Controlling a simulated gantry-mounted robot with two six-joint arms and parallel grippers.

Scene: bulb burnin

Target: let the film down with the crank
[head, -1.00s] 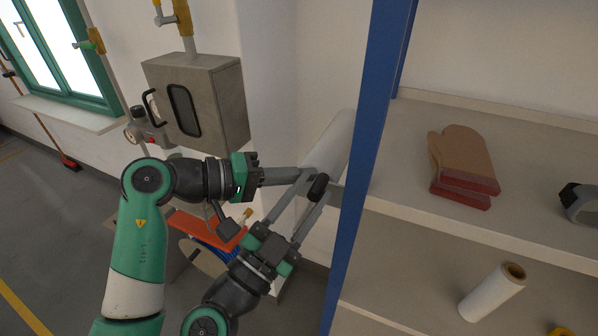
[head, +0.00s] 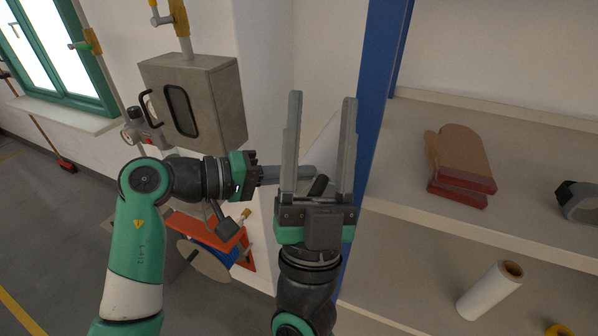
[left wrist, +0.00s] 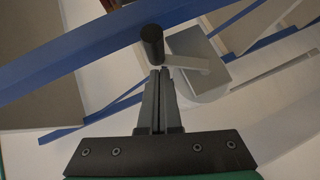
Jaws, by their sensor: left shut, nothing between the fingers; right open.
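The crank shows a black handle (head: 318,187) in the head view, behind the right gripper's fingers. In the left wrist view the black handle (left wrist: 152,44) and its light crank arm (left wrist: 188,62) stand in front of a grey plate (left wrist: 205,45). A pale roll (head: 326,140), perhaps the film, is partly hidden behind the right fingers. My left gripper (head: 311,172) is shut and empty, pointing right; its fingertips (left wrist: 160,74) are close to the handle, contact unclear. My right gripper (head: 322,98) is open wide, fingers pointing up, with nothing held.
A blue post (head: 372,130) stands right of the crank. Shelves (head: 540,150) beyond it hold brown mitts (head: 460,158) and a white roll (head: 490,291). A grey wall box (head: 205,100) hangs at left. A reel on an orange stand (head: 195,222) sits below the left gripper.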

